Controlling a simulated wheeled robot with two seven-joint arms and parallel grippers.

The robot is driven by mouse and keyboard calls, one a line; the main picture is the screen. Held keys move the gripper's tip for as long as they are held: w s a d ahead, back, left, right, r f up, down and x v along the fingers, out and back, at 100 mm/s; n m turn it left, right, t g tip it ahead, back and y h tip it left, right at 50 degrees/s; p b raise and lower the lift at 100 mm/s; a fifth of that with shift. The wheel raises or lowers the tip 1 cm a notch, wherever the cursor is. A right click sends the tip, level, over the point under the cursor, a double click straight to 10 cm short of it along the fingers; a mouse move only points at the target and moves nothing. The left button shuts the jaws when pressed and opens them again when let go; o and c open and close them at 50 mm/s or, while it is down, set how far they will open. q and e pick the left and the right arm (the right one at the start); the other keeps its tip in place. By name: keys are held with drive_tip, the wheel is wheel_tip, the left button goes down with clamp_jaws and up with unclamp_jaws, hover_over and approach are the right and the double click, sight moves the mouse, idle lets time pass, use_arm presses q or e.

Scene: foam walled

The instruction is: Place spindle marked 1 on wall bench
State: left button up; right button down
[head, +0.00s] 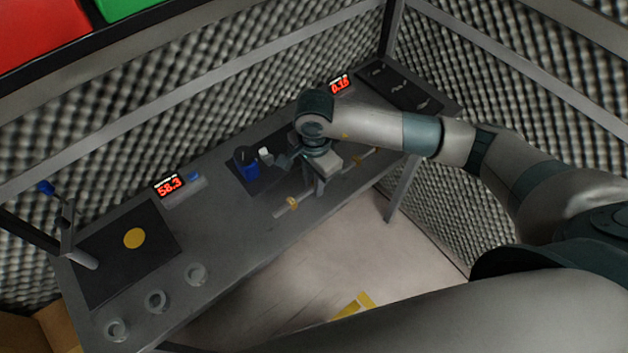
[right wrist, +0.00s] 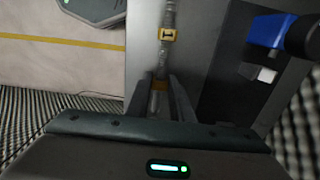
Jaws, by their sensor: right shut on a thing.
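The spindle marked 1 (right wrist: 168,35) is a thin metallic rod with a yellow tag reading 1 in the right wrist view. In the head view its tagged part (head: 292,203) shows left of my right gripper (head: 319,185), and a similar yellow-banded part (head: 363,155) lies in line to the right. The gripper hides the middle. My right gripper, also in the right wrist view (right wrist: 160,90), is shut on the rod over the front of the grey wall bench (head: 232,228). I cannot tell whether the rod touches the bench. My left gripper is not in view.
A blue item (head: 246,165) and a white block (head: 265,153) are behind the gripper on a dark mat. Red displays (head: 169,186) stand at the back. Several clear rings (head: 156,300) and a yellow disc (head: 134,238) are at left. Foam walls enclose the bench.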

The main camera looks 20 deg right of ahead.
drive_tip(key=shift+f, duration=0.6)
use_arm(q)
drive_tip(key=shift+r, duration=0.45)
use_arm(e)
drive_tip(key=shift+f, duration=0.1)
drive_tip(key=shift+f, duration=0.1)
drive_tip(key=c, duration=1.6)
unclamp_jaws()
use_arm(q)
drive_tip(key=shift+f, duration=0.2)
use_arm(e)
drive_tip(key=shift+o, duration=0.2)
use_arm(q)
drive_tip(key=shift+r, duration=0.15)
use_arm(e)
drive_tip(key=shift+r, duration=0.25)
